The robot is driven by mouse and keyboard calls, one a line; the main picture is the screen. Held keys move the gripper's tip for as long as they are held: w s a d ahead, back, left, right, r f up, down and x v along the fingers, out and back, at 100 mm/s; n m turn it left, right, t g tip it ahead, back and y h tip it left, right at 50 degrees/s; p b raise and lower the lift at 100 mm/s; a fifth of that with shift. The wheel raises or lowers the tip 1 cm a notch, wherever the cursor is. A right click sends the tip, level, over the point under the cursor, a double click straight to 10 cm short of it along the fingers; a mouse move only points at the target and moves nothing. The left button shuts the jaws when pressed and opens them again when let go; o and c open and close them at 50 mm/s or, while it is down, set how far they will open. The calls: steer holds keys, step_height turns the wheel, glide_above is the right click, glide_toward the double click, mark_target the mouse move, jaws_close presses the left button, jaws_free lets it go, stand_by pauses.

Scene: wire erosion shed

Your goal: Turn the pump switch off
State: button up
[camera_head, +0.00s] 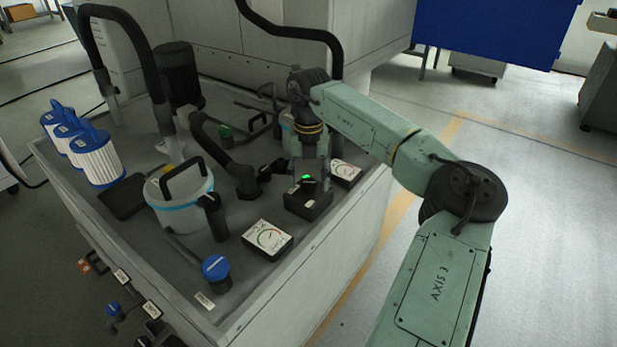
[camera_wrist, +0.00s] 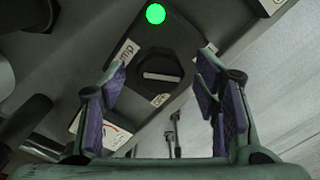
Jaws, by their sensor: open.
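The pump switch is a dark box (camera_head: 309,206) near the front right edge of the bench, with a lit green lamp. In the wrist view its dark knob (camera_wrist: 160,88) carries a white bar lying nearly level across the picture. The green lamp (camera_wrist: 155,13) glows above the knob, and a label ending in "mp" is beside it. My gripper (camera_wrist: 163,76) is open, its purple-padded fingers on either side of the knob in the picture. I cannot tell whether they touch it. In the head view my gripper (camera_head: 311,168) points down over the box and hides part of it.
Dial gauges (camera_head: 268,239) and (camera_head: 346,172) flank the switch box. A white canister (camera_head: 180,205), a black hose (camera_head: 205,145) and a blue-capped valve (camera_head: 215,268) stand to the left. White-blue filters (camera_head: 98,163) are at the far left.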

steer(key=c, duration=1.1)
steer(key=shift+c, duration=0.2)
steer(key=shift+m, duration=0.4)
steer(key=m+b, duration=0.1)
steer(key=m, duration=0.4)
steer(key=shift+m, duration=0.3)
steer(key=m+b, duration=0.1)
steer(key=m, duration=0.4)
steer(key=shift+b, duration=0.35)
steer(key=shift+m, duration=0.4)
steer(key=o, duration=1.1)
